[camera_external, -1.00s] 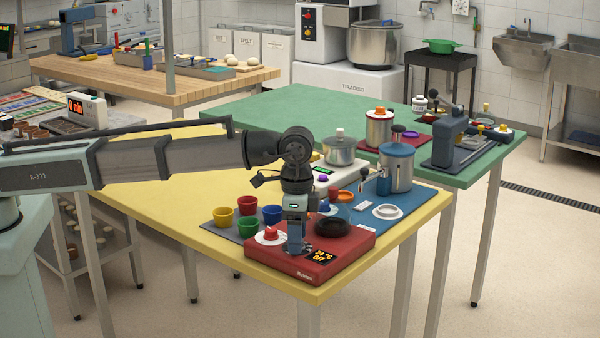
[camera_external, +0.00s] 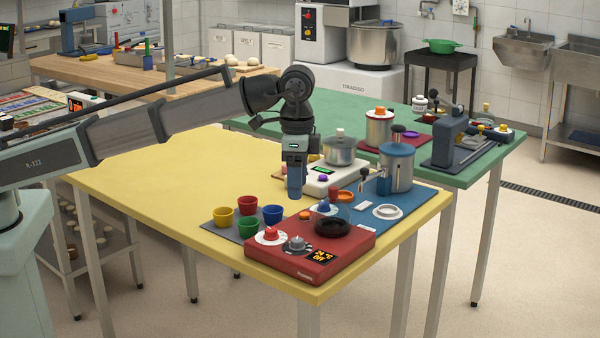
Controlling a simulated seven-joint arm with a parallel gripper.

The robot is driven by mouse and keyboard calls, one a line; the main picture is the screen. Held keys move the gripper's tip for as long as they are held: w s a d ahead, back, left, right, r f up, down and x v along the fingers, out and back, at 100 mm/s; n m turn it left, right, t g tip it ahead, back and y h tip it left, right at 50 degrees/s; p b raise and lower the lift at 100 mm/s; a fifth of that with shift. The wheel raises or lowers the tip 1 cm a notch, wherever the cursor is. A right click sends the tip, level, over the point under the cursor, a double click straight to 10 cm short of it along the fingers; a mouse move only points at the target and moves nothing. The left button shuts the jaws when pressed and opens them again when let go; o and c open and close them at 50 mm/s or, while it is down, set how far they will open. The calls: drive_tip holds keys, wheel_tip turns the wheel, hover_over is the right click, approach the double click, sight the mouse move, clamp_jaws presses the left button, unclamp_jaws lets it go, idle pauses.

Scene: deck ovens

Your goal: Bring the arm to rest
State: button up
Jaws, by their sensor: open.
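My gripper (camera_external: 294,190) hangs pointing down above the yellow table (camera_external: 165,185), behind the red hot plate unit (camera_external: 306,263). It is open and nothing shows in it. Its fingers are clear of the red unit and look to be above the table top.
Several coloured cups (camera_external: 247,227) stand on a grey mat left of the red unit. The table's left part is bare.

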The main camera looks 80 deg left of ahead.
drive_tip(key=shift+r, duration=0.6)
drive_tip(key=s+d+f+m+g, duration=0.1)
drive_tip(key=s+d+f, duration=0.2)
drive_tip(key=s+f, duration=0.45)
drive_tip(key=s+d+f+m, duration=0.2)
drive_tip(key=s+f, duration=0.2)
drive_tip(key=f, duration=0.7)
drive_tip(key=s+d+f+m+g, duration=0.1)
drive_tip(key=s+d+f, duration=0.3)
drive_tip(key=f, duration=0.6)
drive_tip(key=s+a+f+n+g, duration=0.1)
drive_tip(key=s+a+f+n, duration=0.1)
drive_tip(key=s+a+f, duration=0.8)
drive_tip(key=s+a+f+n+g, duration=0.1)
drive_tip(key=s+a+f, duration=0.5)
drive_tip(key=f, duration=0.5)
drive_tip(key=s+a+f+n+g, duration=0.1)
drive_tip(key=s+a+f, duration=0.1)
drive_tip(key=s, duration=0.6)
drive_tip(key=s+a+f+n+g, duration=0.1)
drive_tip(key=s+a+f, duration=0.2)
drive_tip(key=s, duration=0.6)
drive_tip(key=s+a+f+n, duration=0.1)
drive_tip(key=s+a+f, duration=0.2)
drive_tip(key=s+f, duration=0.2)
drive_tip(key=s, duration=0.3)
drive_tip(key=shift+s+f+n+g, duration=0.3)
drive_tip(key=shift+s+g, duration=0.05)
drive_tip(key=shift+g, duration=0.05)
